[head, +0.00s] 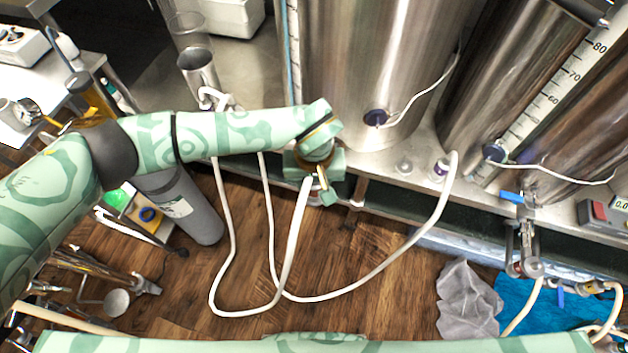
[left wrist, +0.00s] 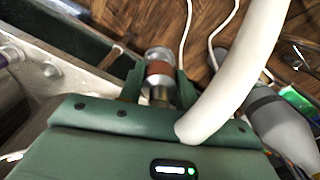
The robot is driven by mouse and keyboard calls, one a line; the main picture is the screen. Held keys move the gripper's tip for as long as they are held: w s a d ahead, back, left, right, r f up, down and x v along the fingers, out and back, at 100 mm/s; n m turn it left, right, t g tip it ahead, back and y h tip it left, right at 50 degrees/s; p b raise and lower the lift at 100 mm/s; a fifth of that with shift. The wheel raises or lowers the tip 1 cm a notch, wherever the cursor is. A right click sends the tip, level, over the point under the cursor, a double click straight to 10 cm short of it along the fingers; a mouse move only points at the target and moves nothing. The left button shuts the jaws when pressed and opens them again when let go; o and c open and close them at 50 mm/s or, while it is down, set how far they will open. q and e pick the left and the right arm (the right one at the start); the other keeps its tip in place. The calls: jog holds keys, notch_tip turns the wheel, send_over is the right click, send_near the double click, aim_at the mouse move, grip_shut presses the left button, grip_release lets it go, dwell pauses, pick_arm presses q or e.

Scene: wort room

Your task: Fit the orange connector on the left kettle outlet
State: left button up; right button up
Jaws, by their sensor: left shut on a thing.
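My left gripper (head: 322,190) is at the front edge of the steel bench, below the left kettle (head: 380,60). In the left wrist view the gripper (left wrist: 157,85) is shut on the orange connector (left wrist: 159,69), a short cylinder with an orange-brown band. A silver metal end (left wrist: 158,54) shows just beyond the band; I cannot tell whether it belongs to the connector or to an outlet. A thick white hose (left wrist: 245,65) passes close beside the gripper. The left kettle's outlet cannot be made out; my arm and gripper cover that area in the head view. My right gripper is not in view.
White hoses (head: 290,245) loop over the wooden floor, one rising to a bench fitting (head: 441,168). A valve with a blue handle (head: 513,197) stands at the right. A grey cylinder (head: 187,207) stands below my left arm. Grey cloth (head: 467,300) lies lower right.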

pick_arm(q)
jog(key=shift+f, duration=0.2)
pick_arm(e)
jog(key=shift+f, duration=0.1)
pick_arm(q)
jog(key=o, duration=1.1)
jog(key=shift+o, duration=0.2)
jog(key=shift+r, duration=0.1)
notch_tip(320, 180, up, 16)
jog(key=p, duration=0.5)
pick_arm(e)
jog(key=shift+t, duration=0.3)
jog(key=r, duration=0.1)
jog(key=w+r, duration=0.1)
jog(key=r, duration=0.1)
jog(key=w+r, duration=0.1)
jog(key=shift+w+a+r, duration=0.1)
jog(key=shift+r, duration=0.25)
